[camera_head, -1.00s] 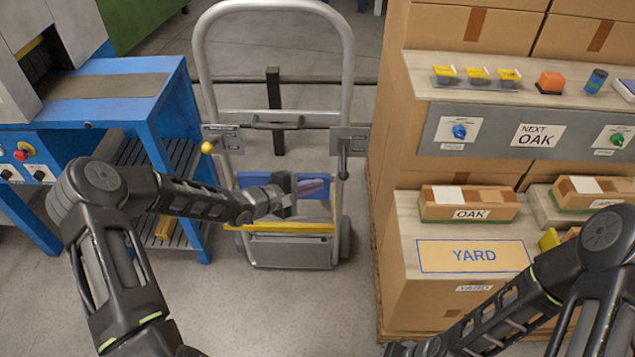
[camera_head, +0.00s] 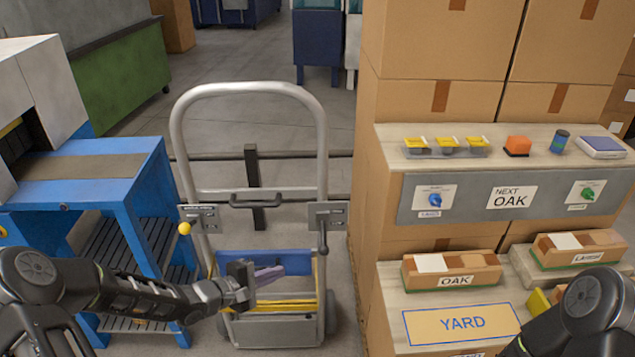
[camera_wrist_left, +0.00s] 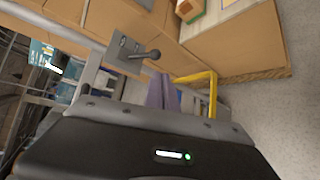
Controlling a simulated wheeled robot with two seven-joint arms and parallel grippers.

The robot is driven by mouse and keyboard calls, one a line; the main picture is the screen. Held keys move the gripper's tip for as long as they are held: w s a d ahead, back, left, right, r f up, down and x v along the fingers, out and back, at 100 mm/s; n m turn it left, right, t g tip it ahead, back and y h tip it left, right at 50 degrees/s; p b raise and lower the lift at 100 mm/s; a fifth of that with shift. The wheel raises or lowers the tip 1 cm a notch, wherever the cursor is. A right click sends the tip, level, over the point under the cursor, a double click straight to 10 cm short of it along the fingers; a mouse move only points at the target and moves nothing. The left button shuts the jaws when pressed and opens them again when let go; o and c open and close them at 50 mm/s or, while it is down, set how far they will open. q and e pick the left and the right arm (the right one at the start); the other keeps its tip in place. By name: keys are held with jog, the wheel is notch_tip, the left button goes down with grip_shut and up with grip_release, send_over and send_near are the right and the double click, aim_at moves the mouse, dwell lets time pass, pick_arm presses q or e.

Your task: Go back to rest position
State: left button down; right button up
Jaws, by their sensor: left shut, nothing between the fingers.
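My left gripper (camera_head: 268,275) is in front of the hand truck (camera_head: 250,190), over its blue and yellow lower part in the head view. Its purple-grey fingers are closed together and hold nothing. In the left wrist view the fingers (camera_wrist_left: 162,92) point toward the hand truck's frame and a yellow bar. My right arm (camera_head: 580,315) shows at the lower right of the head view, beside the yard shelf. The right gripper is outside the frame.
The blue machine table (camera_head: 95,180) stands at the left. A cardboard stack (camera_head: 430,45) with an upper shelf, dials and OAK box (camera_head: 452,268) stands at the right. The yellow YARD label (camera_head: 460,323) lies on the lower shelf. Open floor (camera_head: 260,120) lies behind the hand truck.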

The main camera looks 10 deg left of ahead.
pick_arm(q)
jog(key=s+d+f+m+g+y, duration=0.3)
jog(key=s+f+m, duration=0.45)
jog(key=f, duration=0.35)
jog(key=s+d+f+m+g, duration=0.3)
jog(key=s+d, duration=0.3)
jog(key=s, duration=0.5)
jog(key=s+d+f+m+g, duration=0.3)
jog(key=s+d, duration=0.4)
jog(key=s, duration=0.5)
jog(key=shift+f+g+y, duration=0.3)
jog(key=shift+f+g, duration=0.25)
jog(key=shift+g, duration=0.35)
